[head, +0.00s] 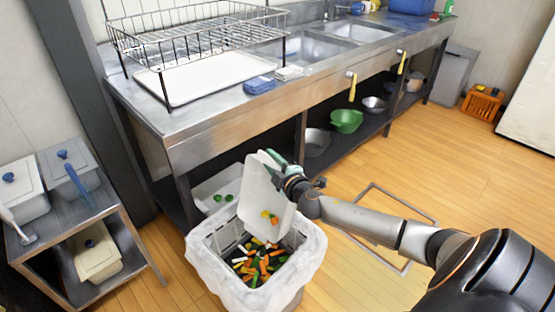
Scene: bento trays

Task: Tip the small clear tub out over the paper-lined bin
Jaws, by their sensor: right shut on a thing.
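The small clear tub (264,193) is tilted steeply over the paper-lined bin (306,262). A few orange and green pieces show at the tub's lower part. My right gripper (275,165) is shut on the tub near its upper right side; the fingertips are partly hidden by it. The bin has a white crumpled liner folded over its rim. Inside it lie several orange, green and white vegetable pieces (260,265). My left gripper is not in view.
A steel sink counter (215,122) with a wire rack (200,35) runs behind the bin. A white tray with green bits (205,190) sits behind the bin. A low cart (80,225) with lidded containers stands at left. Wooden floor is open at right.

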